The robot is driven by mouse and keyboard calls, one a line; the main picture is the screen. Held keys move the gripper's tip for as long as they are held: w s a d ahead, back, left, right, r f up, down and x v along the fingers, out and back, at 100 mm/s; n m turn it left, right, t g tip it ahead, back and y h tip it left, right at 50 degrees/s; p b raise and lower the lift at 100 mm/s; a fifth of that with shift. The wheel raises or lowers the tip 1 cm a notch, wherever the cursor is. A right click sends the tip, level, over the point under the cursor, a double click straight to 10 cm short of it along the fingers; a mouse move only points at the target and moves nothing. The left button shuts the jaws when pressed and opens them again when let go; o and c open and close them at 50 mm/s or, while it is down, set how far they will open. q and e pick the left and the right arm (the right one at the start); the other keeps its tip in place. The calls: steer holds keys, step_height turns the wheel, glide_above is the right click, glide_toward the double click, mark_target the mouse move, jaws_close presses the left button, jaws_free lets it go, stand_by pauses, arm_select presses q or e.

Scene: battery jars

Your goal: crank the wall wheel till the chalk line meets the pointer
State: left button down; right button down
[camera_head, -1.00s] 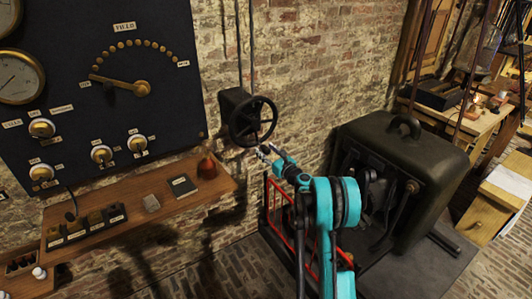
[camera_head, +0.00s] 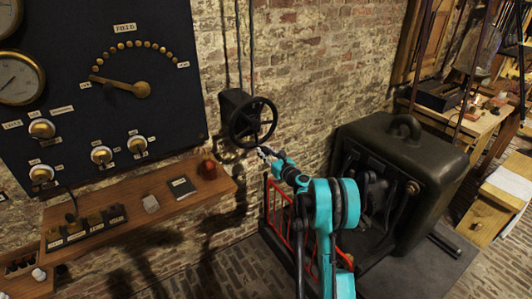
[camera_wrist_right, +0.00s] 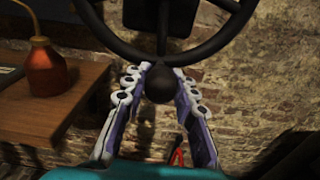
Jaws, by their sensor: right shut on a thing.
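The black wall wheel (camera_head: 253,122) is mounted on a dark box (camera_head: 232,100) on the brick wall, right of the dark panel. My right gripper (camera_head: 264,153) is at the wheel's lower rim. In the right wrist view the wheel (camera_wrist_right: 236,30) fills the top, and my right gripper (camera_wrist_right: 160,88) has its fingers on either side of the dark round crank knob (camera_wrist_right: 160,84), shut on it. The chalk line and the pointer cannot be made out in these views. My left gripper is not in view.
A wooden shelf (camera_head: 150,215) below the panel carries a red oil can (camera_head: 208,168), also in the right wrist view (camera_wrist_right: 46,68). A red railing (camera_head: 277,215) and a large dark machine (camera_head: 405,160) stand right of the wheel.

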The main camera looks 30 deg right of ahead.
mark_target(246, 148)
steer(key=a+m+b, duration=0.1)
steer(key=a+m, duration=0.2)
steer(key=shift+s, duration=0.1)
steer(key=shift+s+a+r+m, duration=0.1)
steer(key=shift+a+r+m, duration=0.15)
steer(key=shift+a+m, duration=0.6)
steer(key=shift+a+r+m, duration=0.25)
steer(key=shift+a+m, duration=0.5)
steer(key=shift+m, duration=0.2)
steer(key=c, duration=1.2)
jaws_free()
steer(key=shift+a, duration=0.15)
steer(key=shift+s+d, duration=0.1)
steer(key=shift+d, duration=0.1)
steer(key=s, duration=1.1)
steer(key=shift+s+d, duration=0.35)
